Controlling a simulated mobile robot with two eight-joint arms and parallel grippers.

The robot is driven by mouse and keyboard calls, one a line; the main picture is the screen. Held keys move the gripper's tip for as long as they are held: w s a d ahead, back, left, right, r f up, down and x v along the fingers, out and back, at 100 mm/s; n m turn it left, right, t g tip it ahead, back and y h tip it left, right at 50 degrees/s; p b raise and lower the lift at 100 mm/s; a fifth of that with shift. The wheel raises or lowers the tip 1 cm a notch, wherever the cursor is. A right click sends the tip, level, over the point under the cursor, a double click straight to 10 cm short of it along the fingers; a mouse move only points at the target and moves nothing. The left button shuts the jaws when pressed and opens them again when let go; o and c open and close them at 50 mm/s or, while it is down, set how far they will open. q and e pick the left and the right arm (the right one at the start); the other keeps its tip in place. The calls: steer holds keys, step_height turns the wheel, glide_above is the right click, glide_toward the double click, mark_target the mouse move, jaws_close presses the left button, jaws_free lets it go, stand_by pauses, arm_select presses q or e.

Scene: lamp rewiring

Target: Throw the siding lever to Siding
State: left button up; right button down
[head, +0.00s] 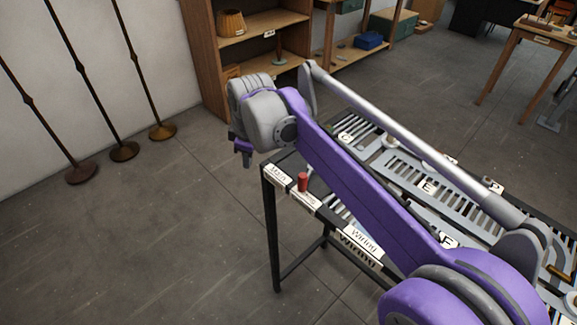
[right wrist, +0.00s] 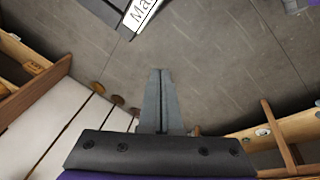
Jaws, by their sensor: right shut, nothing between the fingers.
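The siding lever's red handle (head: 302,182) stands up at the near left corner of the dark metal table. It is between a white "Main" label (head: 279,176) and a second white label (head: 309,201), whose small text is hard to read. I cannot tell towards which label it leans. My right gripper (head: 246,161) is left of the handle and apart from it, off the table's corner. In the right wrist view its fingers (right wrist: 160,72) are shut and empty, with the "Main" label (right wrist: 140,12) beyond them. The handle is not visible there. My left gripper is not in view.
The table (head: 276,245) carries slotted metal plates marked with letters (head: 428,187), and a "Wiring" label on its front edge. My right arm hides part of it. Lamp stands (head: 125,151) are by the left wall and a wooden shelf (head: 205,60) is behind. Floor left of the table is clear.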

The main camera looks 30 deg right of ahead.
step_height(320, 180, up, 6)
steer(key=s+d+n+g+h, duration=0.2)
steer(key=g, duration=0.2)
steer(key=s+d+f+g, duration=0.1)
steer(key=s+d+f, duration=0.3)
steer(key=f, duration=0.5)
steer(key=shift+s+d, duration=0.25)
steer(key=shift+d, duration=0.65)
steer(key=shift+h, duration=0.3)
steer(key=shift+s+d+f+n, duration=0.1)
steer(key=shift+s+d+n, duration=0.1)
steer(key=shift+s+n, duration=0.3)
steer(key=shift+s+d+n, duration=0.15)
steer(key=shift+s+n, duration=0.25)
steer(key=shift+n, duration=0.1)
steer(key=shift+s+d+n+t, duration=0.35)
steer(key=shift+s+d, duration=0.2)
steer(key=shift+s, duration=0.3)
steer(key=shift+w, duration=0.15)
